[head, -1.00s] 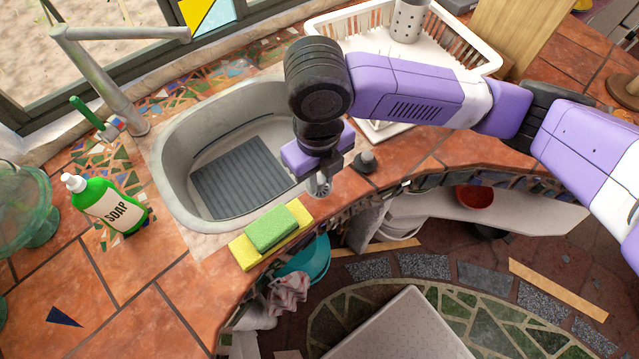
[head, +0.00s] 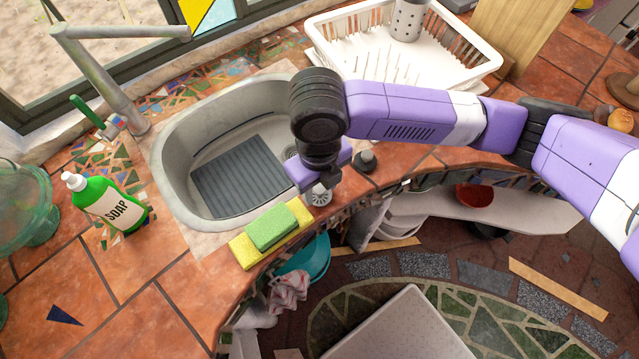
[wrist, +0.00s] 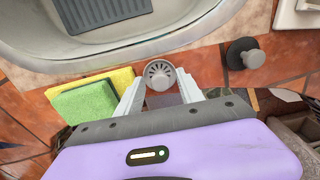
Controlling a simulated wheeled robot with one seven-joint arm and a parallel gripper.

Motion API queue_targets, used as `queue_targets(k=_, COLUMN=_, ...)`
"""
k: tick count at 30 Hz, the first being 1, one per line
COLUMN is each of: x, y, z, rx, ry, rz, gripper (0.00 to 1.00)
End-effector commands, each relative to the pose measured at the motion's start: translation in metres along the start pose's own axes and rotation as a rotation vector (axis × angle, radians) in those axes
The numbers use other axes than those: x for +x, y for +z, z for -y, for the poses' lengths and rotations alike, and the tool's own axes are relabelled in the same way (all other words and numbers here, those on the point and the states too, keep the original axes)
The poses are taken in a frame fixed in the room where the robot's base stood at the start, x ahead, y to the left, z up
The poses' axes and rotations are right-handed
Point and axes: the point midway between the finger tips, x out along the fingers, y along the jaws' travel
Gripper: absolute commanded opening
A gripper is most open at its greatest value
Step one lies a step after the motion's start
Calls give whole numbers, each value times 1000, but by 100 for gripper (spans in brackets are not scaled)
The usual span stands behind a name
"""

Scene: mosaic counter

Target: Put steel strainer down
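The steel strainer (head: 319,195) is a small round metal piece with a slotted face. It shows at the counter's front edge, right of the sponges, in the head view. In the wrist view the strainer (wrist: 160,75) sits between my gripper's two pale fingertips, which lie close against its sides. My gripper (head: 322,182) is shut on it, pointing down just in front of the sink. The strainer is at or just above the tiled counter (head: 170,300); I cannot tell whether it touches.
The sink (head: 180,155) lies behind and left. A green sponge (head: 271,227) on a yellow one (head: 243,252) is close on the left. A dark stopper (head: 366,162) stands to the right. A white dish rack (head: 475,75) and green soap bottle (head: 115,208) are farther off.

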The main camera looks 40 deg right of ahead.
Motion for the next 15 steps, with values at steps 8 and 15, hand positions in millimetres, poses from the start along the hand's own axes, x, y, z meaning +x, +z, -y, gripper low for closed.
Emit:
queue_targets(k=8, x=-3, y=0, z=0, rx=0, ry=0, rz=0, gripper=44)
queue_targets(k=15, x=-34, y=1, z=0, rx=-4, ry=0, rz=5, gripper=44)
